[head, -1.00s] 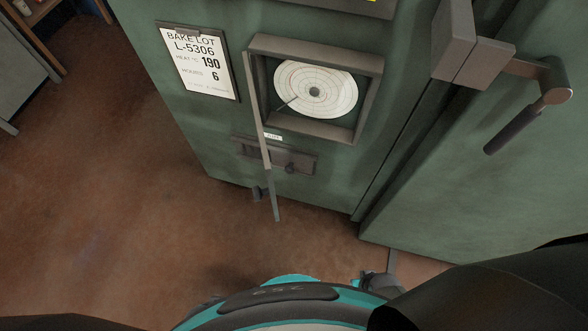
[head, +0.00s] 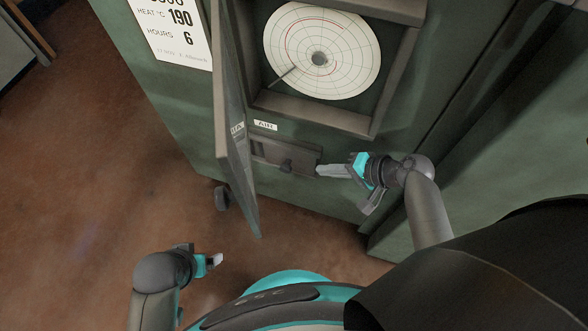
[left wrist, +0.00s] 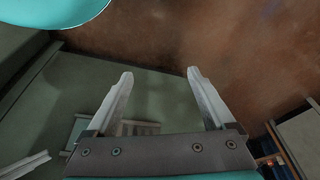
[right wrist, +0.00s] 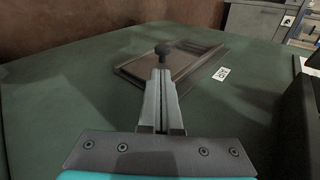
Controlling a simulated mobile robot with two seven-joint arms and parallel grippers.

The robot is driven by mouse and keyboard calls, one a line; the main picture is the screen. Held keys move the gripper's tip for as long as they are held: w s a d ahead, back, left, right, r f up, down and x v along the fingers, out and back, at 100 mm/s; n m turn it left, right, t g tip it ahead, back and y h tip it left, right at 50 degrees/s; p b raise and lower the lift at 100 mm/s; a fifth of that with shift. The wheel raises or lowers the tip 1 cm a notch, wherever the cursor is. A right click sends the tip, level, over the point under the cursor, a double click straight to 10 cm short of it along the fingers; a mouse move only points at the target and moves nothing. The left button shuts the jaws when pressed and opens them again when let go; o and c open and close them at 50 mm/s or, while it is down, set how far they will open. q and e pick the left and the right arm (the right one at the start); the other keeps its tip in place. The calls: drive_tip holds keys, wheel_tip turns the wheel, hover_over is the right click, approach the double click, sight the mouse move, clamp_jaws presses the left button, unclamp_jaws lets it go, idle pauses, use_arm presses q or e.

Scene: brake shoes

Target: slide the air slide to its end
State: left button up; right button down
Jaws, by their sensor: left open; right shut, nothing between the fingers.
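The air slide (head: 262,151) is a dark flat plate in a frame low on the green oven front, under the AIR label (head: 265,125). Its small dark knob (head: 287,166) stands out from it; the knob also shows in the right wrist view (right wrist: 162,50). My right gripper (head: 319,170) is shut and empty, its tips just right of the knob in the head view. In the right wrist view the fingertips (right wrist: 160,72) point at the knob; whether they touch it I cannot tell. My left gripper (head: 219,260) is open and empty, low and away from the slide.
The open recorder door (head: 232,120) hangs in front of the slide's left part and hides some of it. The chart recorder (head: 322,52) is above. A bake lot card (head: 180,32) is at upper left. Bare floor (head: 80,180) lies to the left.

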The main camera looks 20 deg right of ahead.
sight(287, 164)
use_arm(q)
wheel_tip(287, 164, up, 9)
drive_tip(key=w+d+t+h+b, duration=0.1)
drive_tip(key=w+d+t+b, duration=0.1)
drive_tip(key=b, duration=0.3)
drive_tip(key=shift+w+f+t, duration=0.15)
drive_tip(key=shift+w+t, duration=0.3)
drive_tip(key=shift+t, duration=0.05)
use_arm(e)
drive_tip(key=x, duration=0.9)
drive_tip(key=shift+a+f, duration=0.15)
drive_tip(key=shift+f, duration=0.15)
drive_tip(key=shift+w, duration=0.1)
